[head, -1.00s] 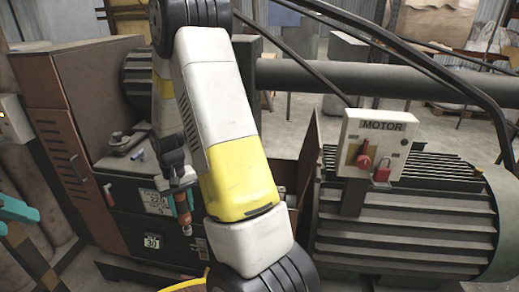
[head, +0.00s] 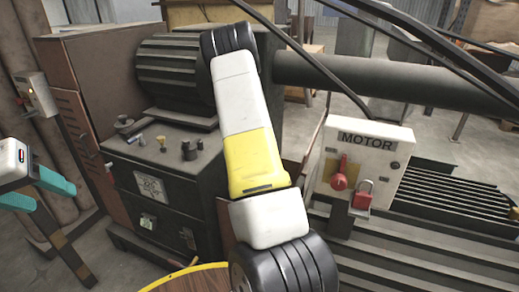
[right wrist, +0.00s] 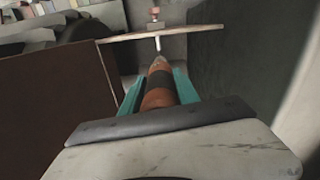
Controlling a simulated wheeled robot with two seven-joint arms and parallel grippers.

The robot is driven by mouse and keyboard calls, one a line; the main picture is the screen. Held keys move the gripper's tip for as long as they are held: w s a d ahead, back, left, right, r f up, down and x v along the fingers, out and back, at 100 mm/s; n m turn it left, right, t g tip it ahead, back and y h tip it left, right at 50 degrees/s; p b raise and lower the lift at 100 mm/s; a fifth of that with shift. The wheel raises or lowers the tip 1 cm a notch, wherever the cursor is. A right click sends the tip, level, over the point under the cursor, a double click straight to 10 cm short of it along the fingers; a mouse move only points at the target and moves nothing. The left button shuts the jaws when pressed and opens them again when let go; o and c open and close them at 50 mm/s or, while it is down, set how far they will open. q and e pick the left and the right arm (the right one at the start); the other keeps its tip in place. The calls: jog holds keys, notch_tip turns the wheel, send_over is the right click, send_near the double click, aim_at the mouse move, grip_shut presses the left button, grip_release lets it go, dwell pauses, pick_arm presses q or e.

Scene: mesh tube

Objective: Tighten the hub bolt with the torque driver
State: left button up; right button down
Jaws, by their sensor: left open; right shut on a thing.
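The torque driver, with an orange and black handle (right wrist: 160,92), is held between the teal fingers of my right gripper (right wrist: 157,85). Its thin metal shaft points away, and its tip shows against or near a pale, thin crossbar (right wrist: 118,38); I cannot tell if they touch. A small reddish bolt-like piece (right wrist: 155,13) shows beyond the bar; I cannot tell if it is the hub bolt. In the head view my right arm hides its gripper and the driver. My left gripper (head: 50,196), with teal fingers, is open and empty at the left edge.
A dark cabinet (head: 165,190) with small fittings on top stands behind my right arm. The MOTOR box (head: 362,165) with a red switch and padlock is at right. A round wooden top with a yellow rim (head: 185,282) shows at the bottom. A reddish-brown panel (right wrist: 65,95) stands left of the driver.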

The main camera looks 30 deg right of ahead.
jog(key=w+d+m, duration=0.3)
jog(key=d+m, duration=0.1)
jog(key=d, duration=1.1)
notch_tip(320, 180, down, 7)
jog(key=shift+a+f, duration=0.1)
jog(key=shift+f, duration=0.95)
dwell(2.5)
jog(key=shift+r, duration=0.15)
dwell(0.4)
notch_tip(320, 180, up, 6)
dwell(0.9)
jog(key=shift+w, duration=0.1)
dwell(0.4)
